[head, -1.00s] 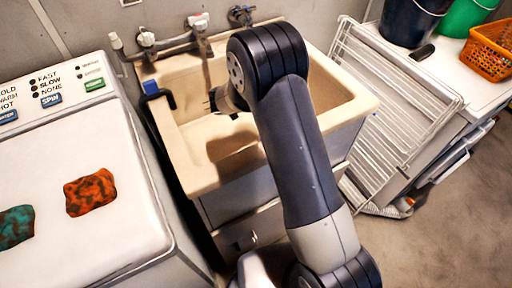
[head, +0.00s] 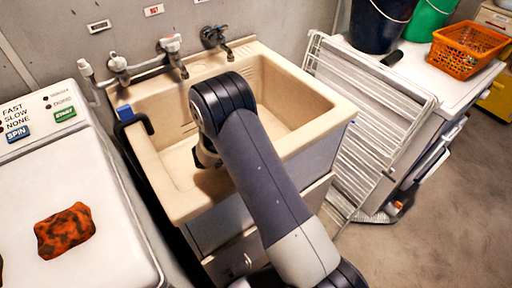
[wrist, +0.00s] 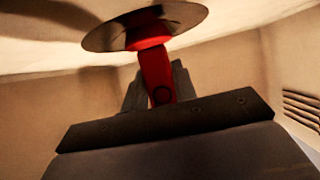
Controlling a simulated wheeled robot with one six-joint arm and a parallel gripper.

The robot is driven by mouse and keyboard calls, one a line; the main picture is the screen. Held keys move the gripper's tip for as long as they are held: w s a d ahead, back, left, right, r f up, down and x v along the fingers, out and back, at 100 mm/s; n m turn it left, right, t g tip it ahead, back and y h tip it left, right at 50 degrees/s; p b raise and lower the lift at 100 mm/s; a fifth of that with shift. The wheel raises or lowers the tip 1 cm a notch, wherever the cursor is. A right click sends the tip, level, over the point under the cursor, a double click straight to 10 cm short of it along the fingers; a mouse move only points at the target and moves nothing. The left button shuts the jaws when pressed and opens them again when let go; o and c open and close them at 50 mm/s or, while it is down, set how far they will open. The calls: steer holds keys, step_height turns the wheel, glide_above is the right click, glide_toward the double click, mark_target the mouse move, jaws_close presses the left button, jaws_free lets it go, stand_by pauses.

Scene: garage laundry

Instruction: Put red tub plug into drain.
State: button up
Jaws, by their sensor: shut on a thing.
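The red tub plug (wrist: 154,68) is in the wrist view, its red upright part between the two grey fingers of my gripper (wrist: 159,84). My gripper is shut on it. At the plug's far end is a round, shiny disc (wrist: 186,15), dark on one side and lit on the other. I cannot tell whether it belongs to the plug or is the drain's plate. In the head view my gripper (head: 206,156) is low inside the beige tub sink (head: 322,104), mostly hidden behind my arm. The plug and the drain are hidden there.
Taps (head: 172,56) stand along the sink's back edge. A black hooked pipe with a blue end (head: 124,111) hangs over the left rim. A washer (head: 90,190) stands left, with an orange sponge-like thing (head: 65,230) on it. A white rack (head: 365,115) leans at right.

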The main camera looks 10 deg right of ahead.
steer(key=shift+f, duration=0.3)
steer(key=o, duration=1)
steer(key=shift+a+r, duration=0.15)
steer(key=shift+r, duration=0.35)
steer(key=v, duration=0.7)
steer(key=shift+a, duration=0.1)
